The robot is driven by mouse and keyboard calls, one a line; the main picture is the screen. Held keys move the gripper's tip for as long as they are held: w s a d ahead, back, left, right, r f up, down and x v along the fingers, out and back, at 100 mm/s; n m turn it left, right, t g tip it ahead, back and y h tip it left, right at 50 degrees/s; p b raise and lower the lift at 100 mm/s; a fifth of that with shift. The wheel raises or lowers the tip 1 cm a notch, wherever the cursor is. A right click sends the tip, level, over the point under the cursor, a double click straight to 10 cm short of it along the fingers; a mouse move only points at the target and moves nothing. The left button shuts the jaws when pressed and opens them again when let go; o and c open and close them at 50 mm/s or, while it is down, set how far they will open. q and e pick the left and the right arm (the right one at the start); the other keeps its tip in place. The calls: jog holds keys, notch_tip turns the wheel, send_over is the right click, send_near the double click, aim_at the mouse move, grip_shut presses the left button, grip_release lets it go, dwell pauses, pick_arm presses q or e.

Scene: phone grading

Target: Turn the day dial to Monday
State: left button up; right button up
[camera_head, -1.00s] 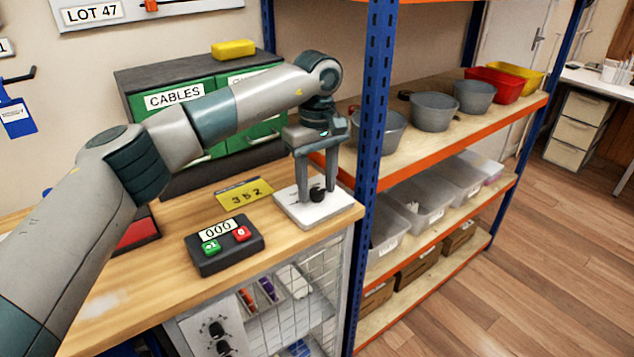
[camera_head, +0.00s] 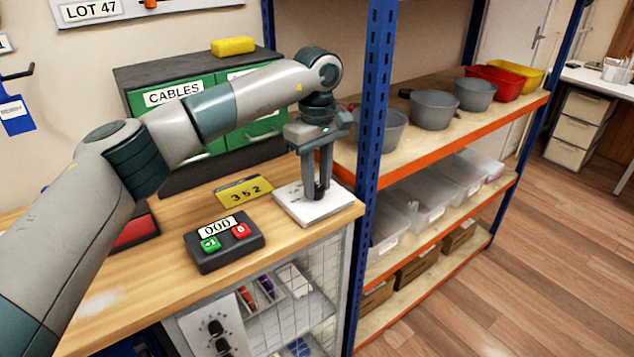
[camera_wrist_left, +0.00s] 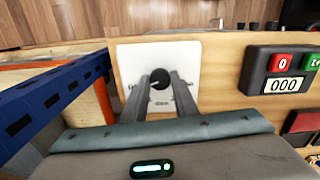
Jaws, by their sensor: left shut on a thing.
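The day dial is a small black knob on a white square plate (camera_head: 296,211), which lies on the wooden bench near its right end. My left gripper (camera_head: 316,194) points down over the plate and is shut on the black knob, its fingers hiding most of it in the head view. In the left wrist view, the black knob (camera_wrist_left: 159,82) shows between the fingertips near the middle of the white plate (camera_wrist_left: 130,65). The dial's markings are too small or hidden to read, so I cannot tell which day it points to. My right gripper is not in view.
A black counter box (camera_head: 228,255) reading 000, with green and red buttons, sits left of the plate. A yellow card (camera_head: 243,191) reading 352 lies behind it. A blue shelf upright (camera_head: 373,150) stands close to the right. Green cable drawers (camera_head: 200,98) stand behind.

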pick_arm(q)
jog(key=n+b, duration=0.1)
jog(key=n, duration=0.3)
jog(key=shift+n+b, duration=0.3)
jog(key=shift+n, duration=0.3)
jog(key=n+b, duration=0.1)
jog(key=n, duration=0.3)
jog(key=n+b, duration=0.1)
jog(key=n, duration=0.6)
jog(key=shift+b, duration=0.35)
jog(key=n+b, duration=0.1)
jog(key=n, duration=0.3)
jog(key=n+b, duration=0.1)
jog(key=n, duration=0.3)
jog(key=n+b, duration=0.1)
jog(key=n, duration=0.3)
jog(key=shift+n+b, duration=0.45)
jog(key=shift+n, duration=0.75)
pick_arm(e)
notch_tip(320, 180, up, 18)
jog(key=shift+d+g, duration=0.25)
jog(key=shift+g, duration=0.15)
pick_arm(q)
jog(key=shift+r, duration=0.1)
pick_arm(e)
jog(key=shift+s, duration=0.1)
